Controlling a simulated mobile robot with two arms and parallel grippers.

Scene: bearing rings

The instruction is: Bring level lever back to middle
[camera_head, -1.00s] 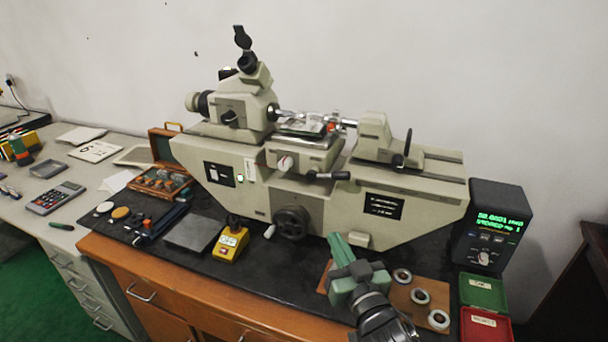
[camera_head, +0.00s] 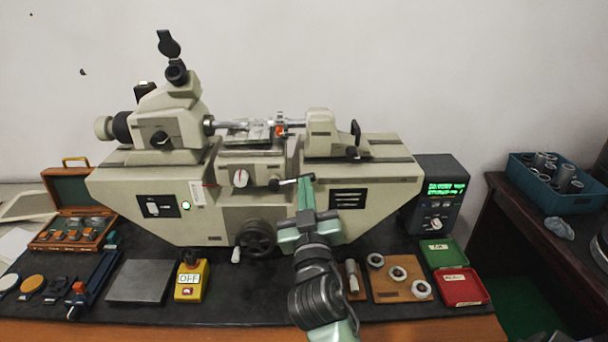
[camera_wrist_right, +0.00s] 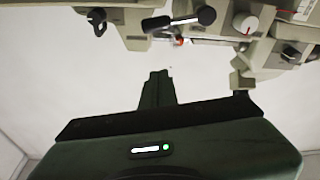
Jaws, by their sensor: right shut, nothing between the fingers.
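The level lever (camera_head: 286,182) is a short pale rod on the front of the grey measuring machine (camera_head: 120,185), right of a white dial. It points right and slightly up, its end beside my right fingertips. It also shows in the right wrist view (camera_wrist_right: 180,20), upside down at the top. My right gripper (camera_head: 305,186) is shut and empty, its green fingers pointing up at the lever's outer end in the head view. In the wrist view its fingertips (camera_wrist_right: 158,74) appear apart from the lever; contact cannot be told for certain. My left gripper is out of view.
A handwheel (camera_head: 256,239) and a yellow OFF box (camera_head: 191,280) are left of my right arm. A board with rings (camera_head: 398,291) and green and red trays (camera_head: 462,286) lie to its right. A display box (camera_head: 436,205) stands at the machine's right end.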

